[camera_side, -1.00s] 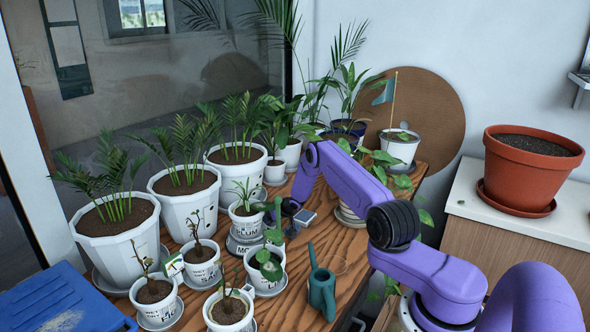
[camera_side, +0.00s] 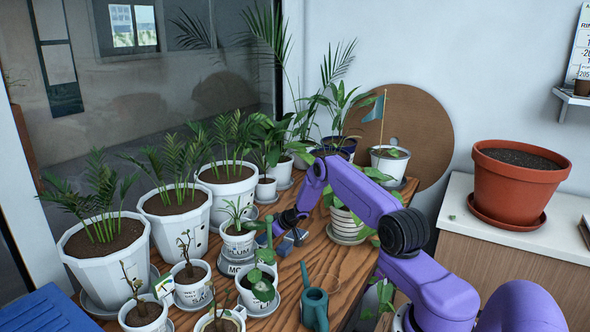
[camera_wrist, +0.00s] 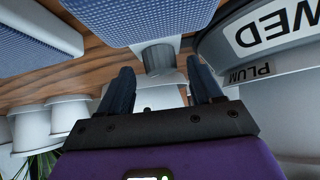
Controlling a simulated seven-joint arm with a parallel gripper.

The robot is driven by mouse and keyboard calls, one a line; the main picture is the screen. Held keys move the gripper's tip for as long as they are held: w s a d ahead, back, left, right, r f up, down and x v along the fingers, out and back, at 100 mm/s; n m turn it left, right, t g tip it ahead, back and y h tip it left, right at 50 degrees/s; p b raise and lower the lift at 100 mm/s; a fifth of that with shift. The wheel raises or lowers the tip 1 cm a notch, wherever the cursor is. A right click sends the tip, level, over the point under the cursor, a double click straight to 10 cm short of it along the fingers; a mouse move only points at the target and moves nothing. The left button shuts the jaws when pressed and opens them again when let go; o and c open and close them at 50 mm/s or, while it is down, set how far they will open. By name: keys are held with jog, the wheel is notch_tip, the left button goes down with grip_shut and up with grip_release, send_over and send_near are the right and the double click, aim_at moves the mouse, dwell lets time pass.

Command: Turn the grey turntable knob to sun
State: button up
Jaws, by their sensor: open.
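The grey turntable knob (camera_wrist: 158,58) is a short cylinder between my fingers in the wrist view, against a grey box with a blue textured face (camera_wrist: 155,18). My gripper (camera_wrist: 160,78) is open, with one finger on each side of the knob; whether either touches it, I cannot tell. The turntable's pale rim (camera_wrist: 255,70) curves at the right, with "WED" and "PLUM" upside down. In the side view my gripper (camera_side: 287,222) is low beside the turntable (camera_side: 232,267), which bears a white pot with a small plant (camera_side: 238,243). The knob is hard to make out there.
White pots crowd the left, including a large palm pot (camera_side: 105,262) and a small pot (camera_side: 192,288). A teal watering can (camera_side: 315,308) stands in front on the wooden table. A terracotta pot (camera_side: 515,192) is on the right cabinet.

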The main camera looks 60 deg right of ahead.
jog(key=v, duration=1.7)
notch_tip(320, 180, up, 17)
jog(key=shift+w, duration=0.25)
jog(key=shift+a, duration=0.1)
jog(key=d+f+n+y, duration=0.25)
jog(key=f+n, duration=0.25)
jog(key=f, duration=1.2)
jog(key=shift+g, duration=0.3)
jog(key=x, duration=1.2)
jog(key=d+x, duration=0.1)
jog(key=x, duration=0.4)
jog(key=shift+w+f, duration=0.3)
jog(key=shift+w, duration=0.2)
jog(key=c, duration=1.1)
